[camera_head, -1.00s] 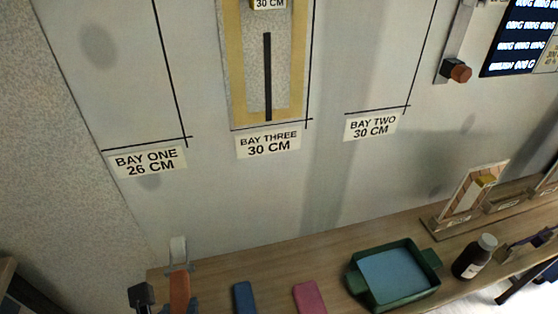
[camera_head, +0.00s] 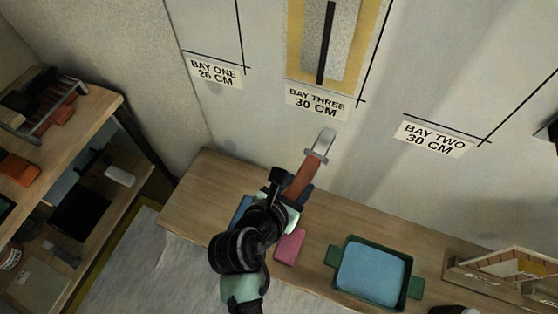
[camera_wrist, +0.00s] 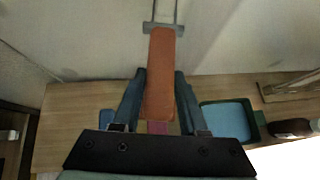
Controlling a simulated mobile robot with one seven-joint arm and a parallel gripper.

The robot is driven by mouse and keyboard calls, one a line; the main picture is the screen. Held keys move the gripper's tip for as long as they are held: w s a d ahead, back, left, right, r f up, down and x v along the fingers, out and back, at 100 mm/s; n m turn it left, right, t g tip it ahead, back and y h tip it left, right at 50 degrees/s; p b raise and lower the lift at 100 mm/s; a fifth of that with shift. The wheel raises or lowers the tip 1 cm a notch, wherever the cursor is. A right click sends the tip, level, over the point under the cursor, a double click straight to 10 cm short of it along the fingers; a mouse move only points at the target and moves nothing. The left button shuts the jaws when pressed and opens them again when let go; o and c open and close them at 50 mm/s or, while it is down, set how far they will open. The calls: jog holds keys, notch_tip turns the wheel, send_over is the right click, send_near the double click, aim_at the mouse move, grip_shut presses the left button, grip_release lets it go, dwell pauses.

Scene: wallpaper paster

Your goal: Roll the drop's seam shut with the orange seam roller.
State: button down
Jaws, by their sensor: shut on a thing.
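My gripper (camera_head: 291,193) is shut on the orange handle of the seam roller (camera_head: 303,177). The roller points up toward the wall, its metal head (camera_head: 322,144) just below the Bay Three label in the picture. In the wrist view the orange handle (camera_wrist: 162,70) lies between my two fingers (camera_wrist: 159,80), with the metal fork at the top edge. The drop (camera_head: 348,42) hangs in Bay Three, speckled grey with yellow edges. A dark vertical strip (camera_head: 326,45) runs down its middle. The roller appears apart from the drop; its distance from the wall is unclear.
The wooden bench (camera_head: 190,208) runs below the wall. On it are a pink block (camera_head: 290,248), a blue block partly hidden by my arm, and a green tray (camera_head: 413,290) with a blue inside. Shelves (camera_head: 110,105) stand at left. Wall space around the labels is clear.

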jog(key=s+a+r+n+t+p, duration=0.1)
jog(key=r+p, duration=0.5)
jog(key=p, duration=0.7)
jog(key=s+a+t, duration=0.1)
jog(key=s+a, duration=0.1)
jog(key=a, duration=0.1)
jog(key=shift+s+a+r+n+y, duration=0.2)
jog(key=shift+s+r+n+y, duration=0.15)
jog(key=shift+r+n+y, duration=0.05)
jog(key=shift+r, duration=0.1)
jog(key=w+d+p, duration=0.2)
jog(key=w, duration=0.4)
jog(key=shift+w, duration=0.15)
jog(key=shift+w+d, duration=0.25)
jog(key=shift+w, duration=0.35)
jog(key=shift+w+d, duration=0.25)
jog(key=shift+w, duration=0.35)
dwell(0.7)
dwell(0.3)
